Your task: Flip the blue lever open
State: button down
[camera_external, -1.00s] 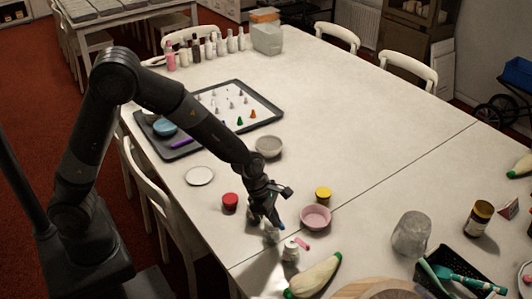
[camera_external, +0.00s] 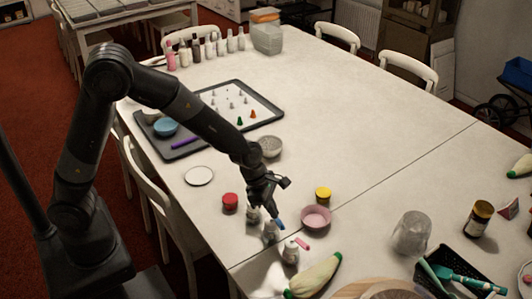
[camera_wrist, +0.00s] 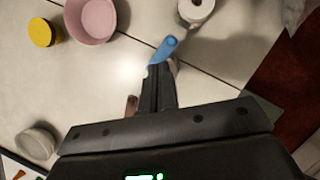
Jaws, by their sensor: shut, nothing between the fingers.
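The blue lever (camera_external: 280,224) sits on a small grey-white container (camera_external: 270,233) near the table's front edge. In the wrist view the blue lever (camera_wrist: 164,48) sticks out just beyond my fingertips, slanting up to the right. My gripper (camera_external: 270,211) points down just above and behind this container. In the wrist view my gripper (camera_wrist: 157,72) has its fingers together, with nothing between them. The tips are very close to the lever; I cannot tell whether they touch it. The fingers hide most of its container in the wrist view.
A similar white container (camera_external: 290,253) with a pink lever (camera_external: 303,243) stands close in front. A pink bowl (camera_external: 316,217), yellow jar (camera_external: 323,194) and red jar (camera_external: 230,202) are nearby. A green-tipped pale vegetable (camera_external: 314,276) lies in front.

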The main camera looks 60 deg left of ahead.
jog(key=v, duration=0.8)
jog(key=shift+w+a, duration=0.1)
